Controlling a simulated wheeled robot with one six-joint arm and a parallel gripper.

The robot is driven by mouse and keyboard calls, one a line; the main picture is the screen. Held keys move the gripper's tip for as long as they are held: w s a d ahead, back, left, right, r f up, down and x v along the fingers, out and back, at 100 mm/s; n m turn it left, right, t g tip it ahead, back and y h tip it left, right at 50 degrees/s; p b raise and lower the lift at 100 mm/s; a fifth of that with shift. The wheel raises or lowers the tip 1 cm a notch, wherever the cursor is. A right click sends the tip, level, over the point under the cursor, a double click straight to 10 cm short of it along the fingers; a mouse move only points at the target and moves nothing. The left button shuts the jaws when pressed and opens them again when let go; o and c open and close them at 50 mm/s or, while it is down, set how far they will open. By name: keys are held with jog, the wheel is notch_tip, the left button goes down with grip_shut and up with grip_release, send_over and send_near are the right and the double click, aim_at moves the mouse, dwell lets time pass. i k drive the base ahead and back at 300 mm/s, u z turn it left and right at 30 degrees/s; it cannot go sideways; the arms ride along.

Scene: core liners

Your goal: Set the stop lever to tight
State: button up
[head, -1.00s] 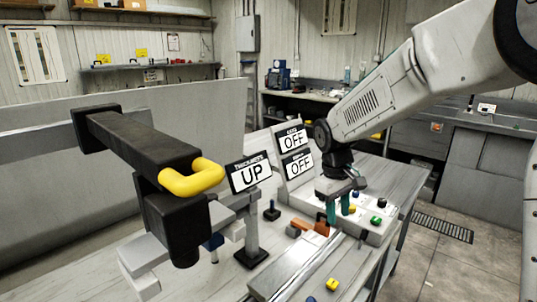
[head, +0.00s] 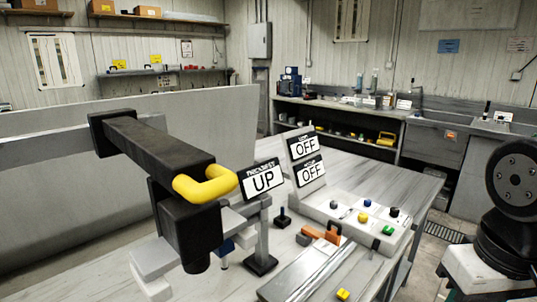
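No part in view is clearly marked as the stop lever. A small black upright lever (head: 283,216) stands on the bench, left of the rail. An orange block (head: 326,234) sits at the far end of a grey metal rail (head: 306,270); I cannot tell if either is the stop lever. A sign reading "UP" (head: 262,181) stands on a post behind the rail. No readout showing "tight" is legible. My gripper is out of view; only part of my arm shows at the right edge.
A control box (head: 352,222) with several coloured knobs stands right of the rail, below two "OFF" signs (head: 306,160). A black arm with a yellow handle (head: 206,184) overhangs the bench at left. A yellow button (head: 343,294) is in front. Bare bench (head: 380,178) lies behind the box.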

aim_at(375, 246)
jog(key=z, duration=0.5)
jog(key=k, duration=0.6)
jog(key=z, duration=0.85)
jog(key=i, duration=0.65)
jog(key=u, duration=0.8)
jog(key=i, duration=0.55)
jog(key=u, duration=0.55)
